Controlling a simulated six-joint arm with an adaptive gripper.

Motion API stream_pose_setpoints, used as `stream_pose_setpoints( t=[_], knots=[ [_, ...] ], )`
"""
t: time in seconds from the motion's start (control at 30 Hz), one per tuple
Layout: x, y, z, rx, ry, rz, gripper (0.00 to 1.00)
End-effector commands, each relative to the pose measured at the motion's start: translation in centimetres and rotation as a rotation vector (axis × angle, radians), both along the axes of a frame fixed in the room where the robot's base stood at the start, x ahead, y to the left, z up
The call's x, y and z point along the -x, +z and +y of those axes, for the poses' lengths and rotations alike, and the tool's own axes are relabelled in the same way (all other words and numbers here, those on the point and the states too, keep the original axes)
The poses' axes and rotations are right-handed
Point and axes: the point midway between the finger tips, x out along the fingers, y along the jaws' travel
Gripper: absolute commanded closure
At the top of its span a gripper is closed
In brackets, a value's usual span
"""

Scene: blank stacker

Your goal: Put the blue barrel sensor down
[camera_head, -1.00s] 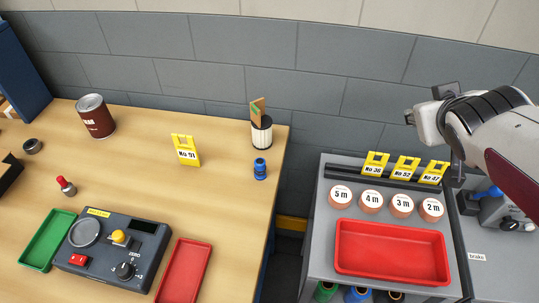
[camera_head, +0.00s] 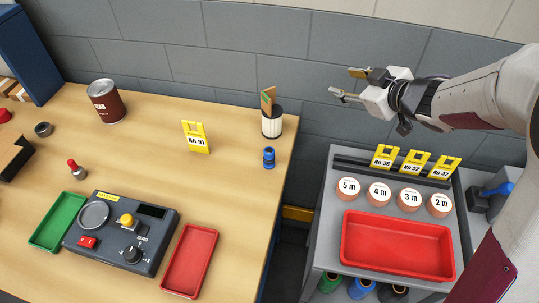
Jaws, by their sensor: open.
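The blue barrel sensor (camera_head: 269,158) stands upright on the wooden table (camera_head: 150,160), near its right edge. It is in front of the striped cup holding card pieces. My gripper (camera_head: 350,84) is high up at the upper right, above and behind the grey cabinet. Its two fingers point left and are spread apart, open and empty. It is well to the right of the blue barrel sensor and apart from it.
The striped cup (camera_head: 271,122) and a yellow No 91 tag (camera_head: 195,137) stand near the sensor. A scale box (camera_head: 120,233) lies between a green tray (camera_head: 58,222) and a red tray (camera_head: 190,262). The grey cabinet (camera_head: 327,232) bears several round labelled pieces and a large red tray (camera_head: 397,247).

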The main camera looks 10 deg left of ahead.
Motion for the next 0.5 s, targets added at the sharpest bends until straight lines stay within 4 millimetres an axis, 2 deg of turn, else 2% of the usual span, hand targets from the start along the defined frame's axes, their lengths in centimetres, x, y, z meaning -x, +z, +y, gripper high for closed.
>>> stream_pose_setpoints(
  t=[0.03, 0.27, 0.5],
  knots=[
    [0.1, -1.2, 0.9, -0.010, 0.046, 0.015, 0.59],
    [2.1, -5.4, 4.9, -0.072, 0.267, 0.091, 0.59],
    [6.1, -9.7, 7.9, -0.155, 0.496, 0.208, 0.59]
  ],
)
